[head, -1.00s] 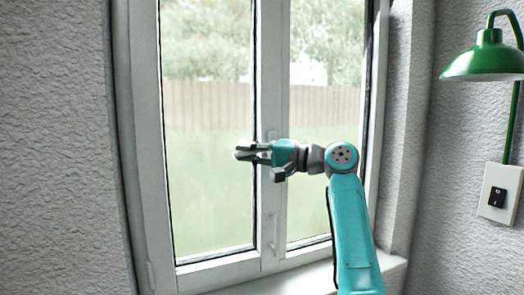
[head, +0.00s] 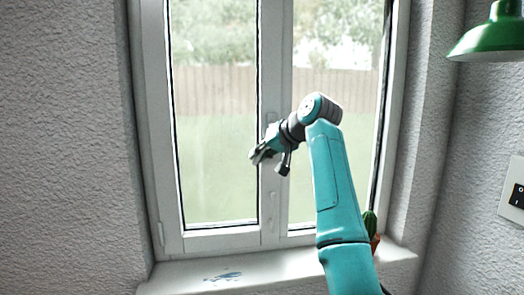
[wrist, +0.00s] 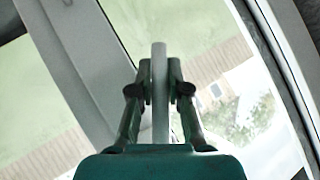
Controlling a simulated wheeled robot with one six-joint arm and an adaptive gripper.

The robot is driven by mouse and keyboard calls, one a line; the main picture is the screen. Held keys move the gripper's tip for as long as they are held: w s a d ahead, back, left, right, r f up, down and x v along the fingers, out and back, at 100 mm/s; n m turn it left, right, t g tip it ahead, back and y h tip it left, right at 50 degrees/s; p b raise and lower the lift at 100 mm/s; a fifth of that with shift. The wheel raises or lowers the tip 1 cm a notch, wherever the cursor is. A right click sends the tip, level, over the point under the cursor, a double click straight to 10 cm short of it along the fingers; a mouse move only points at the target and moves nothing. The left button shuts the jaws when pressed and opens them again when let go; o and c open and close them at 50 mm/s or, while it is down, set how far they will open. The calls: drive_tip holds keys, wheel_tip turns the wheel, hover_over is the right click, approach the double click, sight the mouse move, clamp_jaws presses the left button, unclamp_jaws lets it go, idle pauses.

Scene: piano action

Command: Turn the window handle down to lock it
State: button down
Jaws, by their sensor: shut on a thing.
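The window handle (wrist: 160,95) is a slim pale bar seen lengthwise between my fingers in the wrist view. My gripper (wrist: 160,72) is shut on it, one dark green finger on each side. In the head view my gripper (head: 257,156) is at the middle upright of the white window (head: 272,232), tilted down and to the left. It hides most of the handle there, so I cannot tell the handle's angle from that view. A pale fitting (head: 271,121) shows on the upright just above my gripper.
A green lamp (head: 488,40) and a switch (head: 517,196) are on the right wall.

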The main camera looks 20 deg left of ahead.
drive_tip(key=shift+w+d+f+n+t+h, duration=0.3)
drive_tip(key=shift+w+d+n+t+h, duration=0.3)
drive_tip(key=shift+d+h, duration=0.35)
drive_tip(key=shift+w+d+f+n+t+h, duration=0.35)
drive_tip(key=shift+w+d+n+h, duration=0.35)
drive_tip(key=shift+h, duration=0.45)
drive_tip(key=shift+s+d+r, duration=0.1)
drive_tip(key=c, duration=1.1)
unclamp_jaws()
drive_tip(key=v, duration=1.2)
drive_tip(key=shift+s, duration=0.1)
